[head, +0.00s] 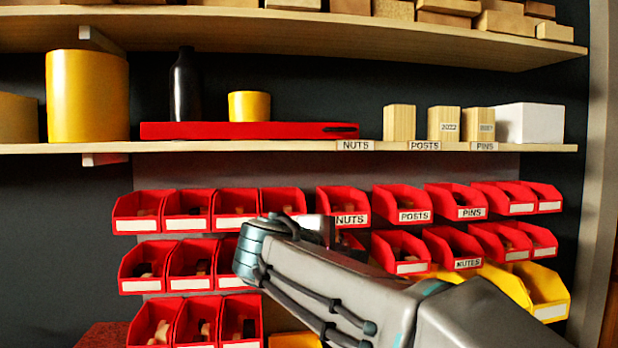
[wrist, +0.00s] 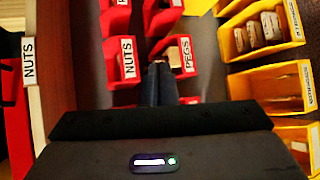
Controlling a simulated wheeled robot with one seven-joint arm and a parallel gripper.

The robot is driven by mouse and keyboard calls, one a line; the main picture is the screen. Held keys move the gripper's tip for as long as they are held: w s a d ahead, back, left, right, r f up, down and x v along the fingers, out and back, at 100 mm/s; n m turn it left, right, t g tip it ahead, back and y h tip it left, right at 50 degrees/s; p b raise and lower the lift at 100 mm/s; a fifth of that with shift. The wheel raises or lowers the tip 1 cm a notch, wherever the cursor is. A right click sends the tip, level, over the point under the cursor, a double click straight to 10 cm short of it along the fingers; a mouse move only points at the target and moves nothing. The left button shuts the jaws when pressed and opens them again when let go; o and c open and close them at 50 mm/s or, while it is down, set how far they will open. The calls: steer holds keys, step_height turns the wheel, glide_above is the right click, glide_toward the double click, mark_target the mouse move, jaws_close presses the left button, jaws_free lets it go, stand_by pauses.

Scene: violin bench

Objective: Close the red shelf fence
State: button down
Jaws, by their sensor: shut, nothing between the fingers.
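The red shelf fence (head: 250,130) is a long, low red bar lying along the front of the middle shelf (head: 230,148). It has a dark slot near its right end, above the NUTS label. Part of it seems to show as a red strip at the left edge of the wrist view (wrist: 17,115). My gripper (head: 322,226) is below the shelf, in front of the red bins and apart from the fence. Its fingers are mostly hidden by my arm in the head view. In the wrist view my gripper (wrist: 163,82) is shut and empty, pointing toward the PEGS bin.
A yellow cup (head: 249,106), a black bottle (head: 185,88) and a large yellow canister (head: 87,95) stand by the fence. Wooden blocks (head: 399,123) and a white box (head: 530,123) stand to its right. Red bins (head: 400,204) and yellow bins (head: 540,290) hang below.

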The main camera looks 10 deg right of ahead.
mark_target(323, 131)
steer(key=w+a+r+n+t+h+b, duration=0.35)
steer(key=a+r+t, duration=0.25)
steer(key=a+r, duration=0.7)
steer(key=shift+h, duration=0.35)
steer(key=p+x, duration=0.1)
steer(key=x, duration=0.3)
steer(key=r+p+x, duration=0.1)
steer(key=p+x, duration=0.1)
steer(key=x, duration=0.2)
steer(key=s+p+x, duration=0.1)
steer(key=p+x, duration=0.1)
steer(key=x, duration=0.2)
steer(key=shift+s+d+r, duration=0.1)
steer(key=shift+d+r, duration=0.15)
steer(key=shift+d, duration=0.05)
steer(key=d, duration=0.1)
steer(key=d+r+p, duration=0.1)
steer(key=d, duration=0.1)
steer(key=shift+s+r, duration=0.1)
steer(key=shift+r, duration=0.2)
steer(key=shift+d, duration=0.2)
